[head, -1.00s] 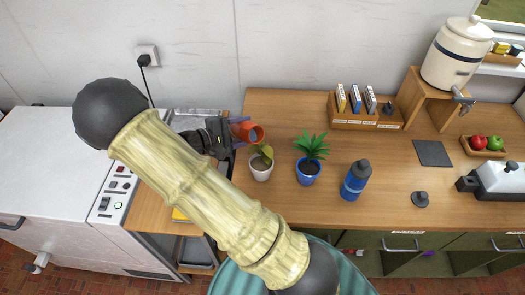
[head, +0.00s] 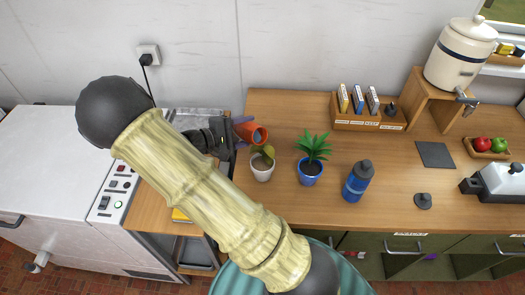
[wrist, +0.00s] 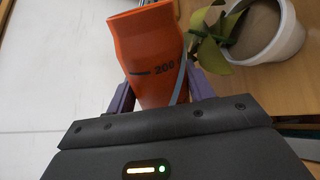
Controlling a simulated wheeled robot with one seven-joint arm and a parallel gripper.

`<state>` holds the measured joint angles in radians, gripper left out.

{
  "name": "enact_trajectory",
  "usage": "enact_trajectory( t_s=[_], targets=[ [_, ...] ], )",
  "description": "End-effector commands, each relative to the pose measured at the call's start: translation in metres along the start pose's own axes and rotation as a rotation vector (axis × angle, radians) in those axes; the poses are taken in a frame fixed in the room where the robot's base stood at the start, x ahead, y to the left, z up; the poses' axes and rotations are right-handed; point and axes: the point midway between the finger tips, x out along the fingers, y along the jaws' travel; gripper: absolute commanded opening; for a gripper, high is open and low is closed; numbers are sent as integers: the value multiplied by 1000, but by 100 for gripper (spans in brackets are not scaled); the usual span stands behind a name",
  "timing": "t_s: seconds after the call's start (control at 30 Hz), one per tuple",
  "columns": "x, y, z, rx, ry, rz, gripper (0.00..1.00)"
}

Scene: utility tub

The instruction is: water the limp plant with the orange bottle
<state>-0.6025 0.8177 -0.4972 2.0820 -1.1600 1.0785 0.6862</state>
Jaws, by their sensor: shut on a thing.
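The orange bottle (head: 256,133) is open-mouthed and tilted, its mouth toward the limp plant. In the wrist view the bottle (wrist: 150,50) shows a "200" mark. My gripper (head: 236,130) is shut on it; its purple fingers sit on both sides. The limp plant (head: 265,154) has drooping yellow-green leaves and stands in a white pot (head: 262,173), just below and right of the bottle's mouth. In the wrist view the white pot (wrist: 290,40) shows soil and leaves beside the bottle. No water stream is visible.
A healthy plant in a blue pot (head: 310,176) stands right of the white pot. A blue bottle (head: 357,182) is farther right. A wooden box of packets (head: 370,122) is behind. A white appliance (head: 50,160) is at left.

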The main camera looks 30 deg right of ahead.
Motion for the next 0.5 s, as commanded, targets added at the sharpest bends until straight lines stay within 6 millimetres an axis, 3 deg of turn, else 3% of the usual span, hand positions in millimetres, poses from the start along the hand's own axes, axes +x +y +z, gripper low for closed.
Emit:
enact_trajectory(
  t_s=[0.5],
  targets=[
    [-3, 2, 0, 29, 12, 3, 23]
  ],
)
